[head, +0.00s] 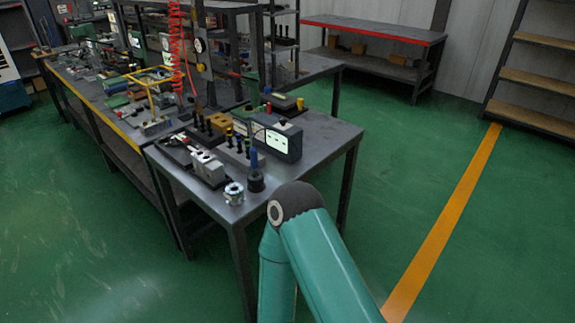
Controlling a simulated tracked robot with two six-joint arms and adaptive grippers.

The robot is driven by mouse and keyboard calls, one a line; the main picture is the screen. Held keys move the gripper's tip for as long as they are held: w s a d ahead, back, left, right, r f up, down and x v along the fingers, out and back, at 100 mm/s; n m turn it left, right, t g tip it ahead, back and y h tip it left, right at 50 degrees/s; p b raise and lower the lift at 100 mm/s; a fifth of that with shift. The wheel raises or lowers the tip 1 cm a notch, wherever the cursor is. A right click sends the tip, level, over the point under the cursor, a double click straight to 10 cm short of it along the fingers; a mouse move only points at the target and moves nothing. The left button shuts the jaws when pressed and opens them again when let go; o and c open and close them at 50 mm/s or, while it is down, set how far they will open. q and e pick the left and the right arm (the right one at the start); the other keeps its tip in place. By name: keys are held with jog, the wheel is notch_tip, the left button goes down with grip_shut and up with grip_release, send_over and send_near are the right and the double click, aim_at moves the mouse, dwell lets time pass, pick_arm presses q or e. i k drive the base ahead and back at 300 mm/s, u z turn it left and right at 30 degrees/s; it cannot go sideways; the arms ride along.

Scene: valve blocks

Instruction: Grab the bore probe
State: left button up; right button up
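I cannot tell for certain which item is the bore probe. A slim blue upright piece (254,159) stands near the front right of the near grey workbench (322,128), just behind a short black cylinder (256,182). A silver ring-shaped metal part (234,193) stands at the front corner. Grey valve blocks (207,168) sit on a dark tray to the left. Neither gripper shows. Only a teal link of my arm is seen, in front of the bench's front right side.
A grey box with a lit green display (277,137) stands behind the blue piece. Racks of small black-topped pins (222,136) crowd the bench's middle. A long cluttered bench (115,118) runs off to the left. Green floor is clear at right, around an orange line (452,207).

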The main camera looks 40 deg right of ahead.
aim_at(253, 150)
jog(key=z, duration=0.45)
jog(key=i, duration=1)
